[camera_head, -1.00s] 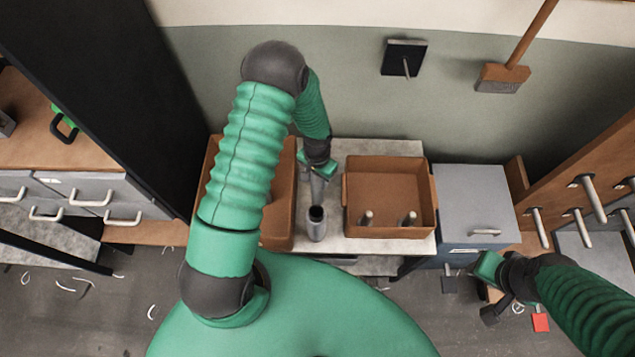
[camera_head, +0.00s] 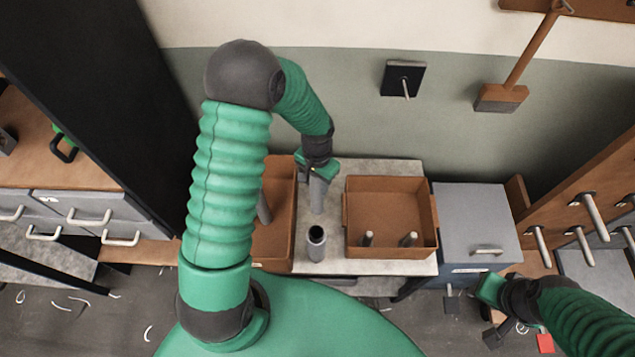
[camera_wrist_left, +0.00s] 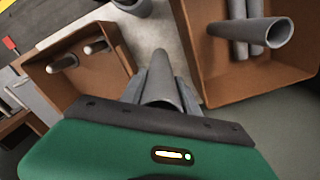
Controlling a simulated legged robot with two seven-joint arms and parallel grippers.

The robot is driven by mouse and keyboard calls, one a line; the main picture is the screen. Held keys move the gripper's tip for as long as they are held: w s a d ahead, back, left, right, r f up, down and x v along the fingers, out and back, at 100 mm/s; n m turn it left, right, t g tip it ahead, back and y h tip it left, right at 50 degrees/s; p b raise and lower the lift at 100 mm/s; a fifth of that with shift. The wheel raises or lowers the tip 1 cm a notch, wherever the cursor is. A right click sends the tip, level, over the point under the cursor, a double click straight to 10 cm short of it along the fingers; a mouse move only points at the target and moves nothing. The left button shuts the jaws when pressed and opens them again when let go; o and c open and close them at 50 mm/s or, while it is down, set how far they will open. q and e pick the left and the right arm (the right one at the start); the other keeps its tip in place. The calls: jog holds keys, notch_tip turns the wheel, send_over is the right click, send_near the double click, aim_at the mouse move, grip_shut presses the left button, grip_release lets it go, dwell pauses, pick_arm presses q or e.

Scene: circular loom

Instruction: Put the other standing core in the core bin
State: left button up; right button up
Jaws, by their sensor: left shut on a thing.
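My left gripper (camera_head: 318,178) is shut on a grey tubular core (camera_head: 318,197), held upright above the table between two brown bins. In the left wrist view the held core (camera_wrist_left: 161,88) sits between the fingers. Another grey core (camera_head: 316,245) with a dark hollow top stands on the table, just in front of the held one and apart from it. The left bin (camera_head: 284,222), partly hidden by my left arm, holds grey cores (camera_head: 264,207); the left wrist view shows several in it (camera_wrist_left: 262,38). My right gripper (camera_head: 488,290) is at the lower right; its jaws are unclear.
The right brown bin (camera_head: 390,185) holds two small pale spools (camera_head: 409,239). A grey cabinet (camera_head: 478,220) stands right of it. Pegs (camera_head: 593,215) stick out from a wooden rack at far right. Bare table top (camera_head: 330,266) shows between the bins.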

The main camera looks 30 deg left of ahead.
pick_arm(q)
grip_shut()
jog(key=shift+r, duration=0.15)
